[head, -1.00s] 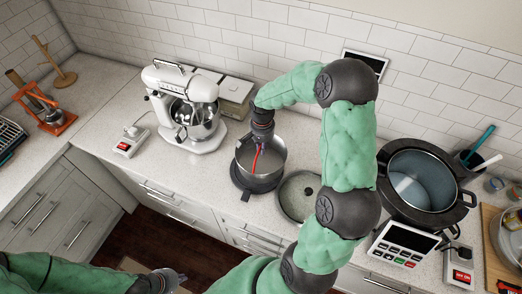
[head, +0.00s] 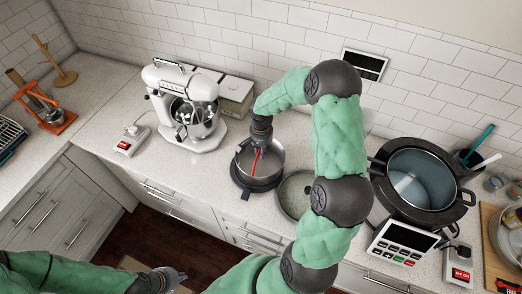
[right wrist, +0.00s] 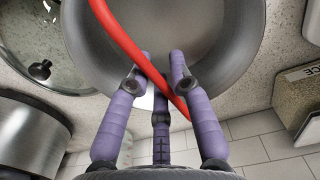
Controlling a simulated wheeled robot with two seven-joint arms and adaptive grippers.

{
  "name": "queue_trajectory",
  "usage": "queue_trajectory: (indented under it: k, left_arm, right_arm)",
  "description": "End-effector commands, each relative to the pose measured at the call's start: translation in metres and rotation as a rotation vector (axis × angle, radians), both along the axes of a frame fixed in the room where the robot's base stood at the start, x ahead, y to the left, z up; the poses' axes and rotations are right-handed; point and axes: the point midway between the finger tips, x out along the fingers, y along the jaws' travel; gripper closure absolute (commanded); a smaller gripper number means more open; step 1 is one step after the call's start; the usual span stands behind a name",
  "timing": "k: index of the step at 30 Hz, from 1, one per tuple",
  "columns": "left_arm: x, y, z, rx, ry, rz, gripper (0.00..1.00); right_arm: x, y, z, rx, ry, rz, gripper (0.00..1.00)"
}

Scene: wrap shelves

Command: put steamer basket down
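The steamer basket (head: 272,158) is a round grey metal vessel with a red handle (head: 256,160). It stands over a dark round base (head: 246,182) on the counter; I cannot tell whether its weight rests there. My right gripper (head: 259,146) is above it. In the right wrist view, the purple fingers of my right gripper (right wrist: 158,80) close around the red handle (right wrist: 128,42), and the grey basket wall (right wrist: 225,70) lies beyond them. My left gripper (head: 175,276) is low in the head view, away from the basket, its fingers too small to read.
A glass lid (head: 293,193) lies close to the right of the basket. A white stand mixer (head: 180,92) stands to the left. A large dark pot (head: 425,180) and a control panel (head: 403,242) are at the right.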

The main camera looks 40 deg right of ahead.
Motion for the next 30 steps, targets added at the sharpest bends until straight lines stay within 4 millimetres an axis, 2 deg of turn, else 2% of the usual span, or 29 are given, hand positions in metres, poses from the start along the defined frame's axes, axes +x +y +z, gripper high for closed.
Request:
queue_trajectory:
  k: [14, 17, 30]
  left_arm:
    - [0.000, 0.000, 0.006, 0.000, 0.000, 0.000, 1.00]
    - [0.000, 0.000, 0.003, 0.000, -0.001, 0.000, 1.00]
    - [0.000, 0.000, -0.002, 0.000, 0.000, 0.000, 1.00]
  right_arm:
    - [0.000, 0.000, 0.005, 0.001, 0.001, 0.000, 0.63]
    - [0.001, -0.001, 0.018, -0.001, -0.003, -0.001, 0.63]
    - [0.000, 0.000, 0.101, -0.001, -0.003, 0.000, 0.63]
